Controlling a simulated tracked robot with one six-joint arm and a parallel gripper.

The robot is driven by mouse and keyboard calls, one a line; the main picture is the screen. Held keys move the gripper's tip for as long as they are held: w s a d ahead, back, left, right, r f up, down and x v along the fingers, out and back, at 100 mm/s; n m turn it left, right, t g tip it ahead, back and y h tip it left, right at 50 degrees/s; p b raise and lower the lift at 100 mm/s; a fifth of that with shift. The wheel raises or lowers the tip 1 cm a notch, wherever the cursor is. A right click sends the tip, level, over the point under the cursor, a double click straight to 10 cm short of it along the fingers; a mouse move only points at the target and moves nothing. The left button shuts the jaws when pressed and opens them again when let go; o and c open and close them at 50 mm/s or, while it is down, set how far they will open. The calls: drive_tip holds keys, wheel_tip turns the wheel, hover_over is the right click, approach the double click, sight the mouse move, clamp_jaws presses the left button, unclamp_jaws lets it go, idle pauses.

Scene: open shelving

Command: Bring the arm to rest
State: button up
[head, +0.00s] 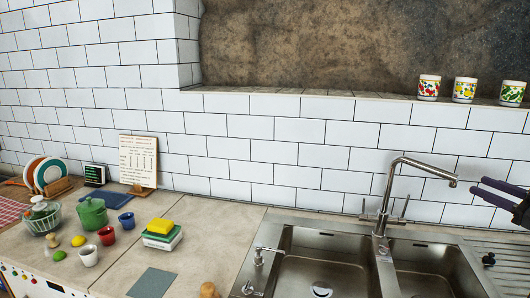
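My gripper (479,186) is at the right edge of the head view, in front of the tiled wall and to the right of the tap. Its two dark fingers point left with a gap between them, and nothing shows between them. It is raised above the right side of the sink. The rest of my arm is cut off by the picture's edge.
A steel tap (384,205) rises behind the double sink (350,240). Several patterned cups, one of them yellow and white (464,90), stand on the ledge above. A green pot (92,213), stacked boxes (161,241) and a recipe board (138,161) stand on the left counter.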

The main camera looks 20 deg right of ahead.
drive_tip(key=s+d+f+m+g+h, duration=0.1)
drive_tip(key=d+f+m+g+h, duration=0.2)
drive_tip(key=d+m+h, duration=0.3)
drive_tip(key=s+d+f+m+g+h, duration=0.2)
drive_tip(key=d+m+h, duration=0.2)
drive_tip(key=d+h, duration=0.35)
drive_tip(key=s+a+f+m+g+y, duration=0.1)
drive_tip(key=a+f+g, duration=0.2)
drive_tip(key=a, duration=1)
drive_tip(key=a+f+g+y, duration=0.2)
drive_tip(key=a+g, duration=0.1)
drive_tip(key=a, duration=1.1)
drive_tip(key=s+a+f+m+g+y, duration=0.1)
drive_tip(key=a+f+g, duration=0.2)
drive_tip(key=a, duration=1)
drive_tip(key=s+a+n+y, duration=0.2)
drive_tip(key=s+a, duration=0.1)
drive_tip(key=a, duration=0.9)
drive_tip(key=s+a+n+t+y, duration=0.1)
drive_tip(key=s+a+n+y, duration=0.1)
drive_tip(key=a, duration=1.1)
drive_tip(key=s+a+r+n+y, duration=0.1)
drive_tip(key=s+a, duration=0.4)
drive_tip(key=a, duration=0.8)
drive_tip(key=shift+a+n+t+y, duration=0.15)
drive_tip(key=shift+n+t+y, duration=0.25)
drive_tip(key=shift+n+y, duration=0.35)
